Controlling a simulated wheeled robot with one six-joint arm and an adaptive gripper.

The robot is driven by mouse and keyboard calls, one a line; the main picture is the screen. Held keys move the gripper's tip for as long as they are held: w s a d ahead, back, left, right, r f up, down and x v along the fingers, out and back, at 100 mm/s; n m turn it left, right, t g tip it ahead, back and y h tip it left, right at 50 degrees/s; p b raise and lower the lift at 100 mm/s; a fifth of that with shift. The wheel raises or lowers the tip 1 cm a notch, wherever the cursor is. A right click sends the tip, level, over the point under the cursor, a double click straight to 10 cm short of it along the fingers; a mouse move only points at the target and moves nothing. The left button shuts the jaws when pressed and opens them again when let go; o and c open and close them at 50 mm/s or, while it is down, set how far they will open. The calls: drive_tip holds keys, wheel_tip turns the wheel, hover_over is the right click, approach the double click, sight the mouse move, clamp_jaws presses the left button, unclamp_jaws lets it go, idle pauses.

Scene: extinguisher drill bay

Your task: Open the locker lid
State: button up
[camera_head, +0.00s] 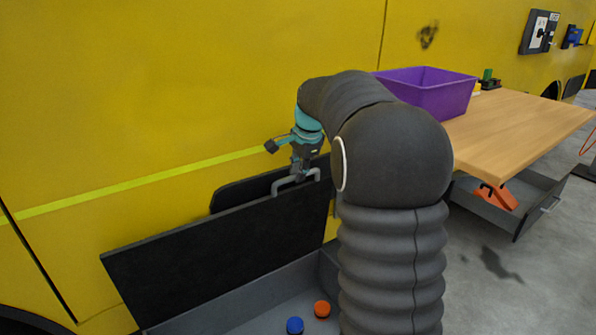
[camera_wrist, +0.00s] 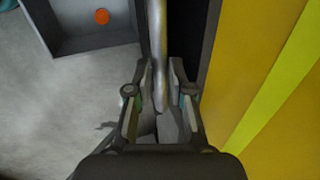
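The locker (camera_head: 262,297) is an open-topped grey box at the bottom of the head view. Its dark lid (camera_head: 215,250) stands raised, nearly upright, along the side by the yellow wall. A grey bar handle (camera_head: 283,187) sits at the lid's upper edge. My gripper (camera_head: 299,176) is at this handle, pointing down. In the wrist view the handle (camera_wrist: 158,45) runs between the fingers of my gripper (camera_wrist: 161,80), which look closed on it. My arm hides the locker's right end in the head view.
A blue (camera_head: 295,325) and an orange round object (camera_head: 322,309) lie in the locker. The yellow wall (camera_head: 150,100) is close behind the lid. A wooden table (camera_head: 520,125) with a purple bin (camera_head: 428,95) stands right, above an open grey drawer (camera_head: 485,205).

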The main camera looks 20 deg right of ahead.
clamp_jaws()
drive_tip(key=shift+t, duration=0.8)
drive_tip(key=s+b, duration=0.3)
drive_tip(key=s+d+f+b, duration=0.1)
drive_tip(key=s+b, duration=0.1)
drive_tip(key=shift+s+d+b, duration=0.1)
drive_tip(key=shift+s+b, duration=0.2)
drive_tip(key=shift+b, duration=0.05)
drive_tip(key=o, duration=0.6)
unclamp_jaws()
